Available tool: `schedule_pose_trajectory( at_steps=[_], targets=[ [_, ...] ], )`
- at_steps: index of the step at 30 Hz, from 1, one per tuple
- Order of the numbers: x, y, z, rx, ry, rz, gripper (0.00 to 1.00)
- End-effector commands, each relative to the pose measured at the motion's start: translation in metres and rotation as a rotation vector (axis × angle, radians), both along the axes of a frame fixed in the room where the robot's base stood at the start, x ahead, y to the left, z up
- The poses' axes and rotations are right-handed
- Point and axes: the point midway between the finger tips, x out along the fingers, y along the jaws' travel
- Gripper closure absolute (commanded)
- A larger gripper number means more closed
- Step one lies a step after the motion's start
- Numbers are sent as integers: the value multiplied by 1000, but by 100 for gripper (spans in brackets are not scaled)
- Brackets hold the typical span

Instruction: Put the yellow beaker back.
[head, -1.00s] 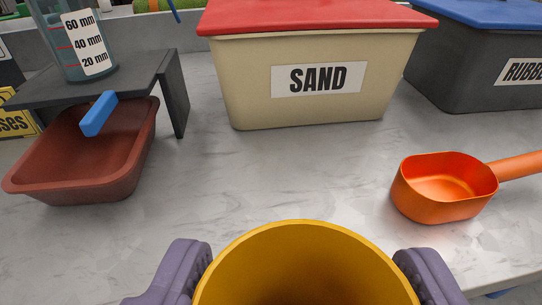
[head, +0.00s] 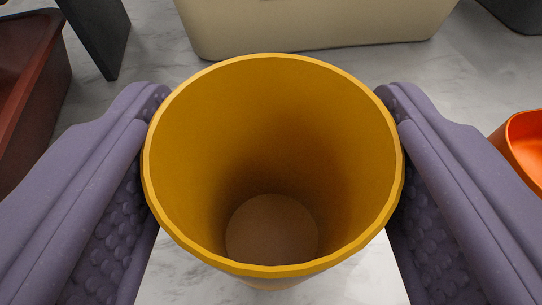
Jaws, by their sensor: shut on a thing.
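The yellow beaker (head: 272,130) stands upright in the middle of the head view, seen from above. Its inside shows only a brownish bottom, with nothing else visible in it. My gripper (head: 272,165) is shut on the beaker, one purple finger against its left side and one against its right. The beaker's base is mostly hidden beneath its rim, so I cannot tell whether it touches the counter.
The beige sand bin (head: 310,22) stands just beyond the beaker. A dark red tray (head: 28,85) and a dark stand leg (head: 100,35) are at the left. An orange scoop (head: 525,145) is at the right edge. Pale marbled counter (head: 160,72) lies between them.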

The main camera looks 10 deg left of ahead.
Motion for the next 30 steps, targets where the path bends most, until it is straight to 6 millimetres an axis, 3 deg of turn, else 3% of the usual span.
schedule_pose_trajectory(
  at_steps=[5, 6, 9, 20, 30],
  targets=[
    [0, 0, -3, 0, -1, 0, 67],
    [0, 0, -2, 0, 0, 0, 24],
    [0, 0, -2, 0, 0, 0, 8],
    [-3, 0, 3, 0, 1, 0, 8],
    [-74, -7, 25, -1, 3, 1, 8]
  ],
)
